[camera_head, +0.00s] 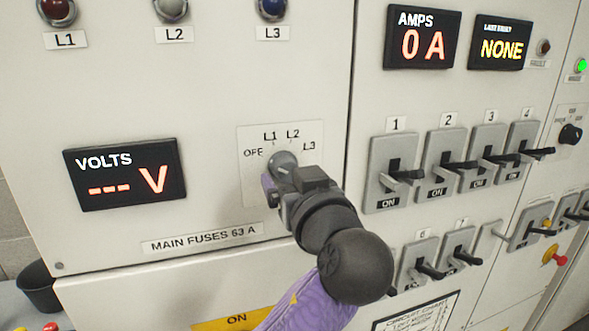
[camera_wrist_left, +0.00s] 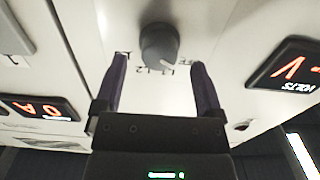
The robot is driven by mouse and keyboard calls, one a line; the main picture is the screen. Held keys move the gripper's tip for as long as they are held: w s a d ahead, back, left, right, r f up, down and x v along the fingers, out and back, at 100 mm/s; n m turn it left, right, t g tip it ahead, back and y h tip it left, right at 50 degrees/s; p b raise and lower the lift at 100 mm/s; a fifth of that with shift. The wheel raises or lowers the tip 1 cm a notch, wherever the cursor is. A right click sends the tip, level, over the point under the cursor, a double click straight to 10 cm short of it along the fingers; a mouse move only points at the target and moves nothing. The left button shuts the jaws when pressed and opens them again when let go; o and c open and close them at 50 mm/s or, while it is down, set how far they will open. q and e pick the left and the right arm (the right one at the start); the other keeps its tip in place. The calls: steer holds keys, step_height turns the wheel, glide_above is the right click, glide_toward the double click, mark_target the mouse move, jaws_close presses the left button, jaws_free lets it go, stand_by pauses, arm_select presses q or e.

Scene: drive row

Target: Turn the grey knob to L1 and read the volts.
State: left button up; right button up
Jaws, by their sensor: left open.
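The grey knob (camera_head: 284,161) is on a white plate on the panel, below the marks OFF, L1, L2 and L3. It also shows in the left wrist view (camera_wrist_left: 158,45), where the scene is upside down. I cannot tell for sure which mark it points to. The volts display (camera_head: 124,174) reads "--- V" in orange. My left gripper (camera_head: 285,184) is at the knob in the head view and partly hides it. In the left wrist view the gripper (camera_wrist_left: 160,66) is open, its two fingers apart with the knob ahead between them. My right gripper is not in view.
The amps display (camera_head: 422,38) reads 0 A and the last fault display (camera_head: 500,43) reads NONE. Several breaker switches (camera_head: 397,173) stick out to the right of the knob. Lamps L1 (camera_head: 57,10), L2 and L3 are above. A dark bin (camera_head: 38,287) stands at lower left.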

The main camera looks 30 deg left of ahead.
arm_select(q)
steer(key=shift+x, duration=0.95)
steer(key=shift+c, duration=0.2)
jaws_close()
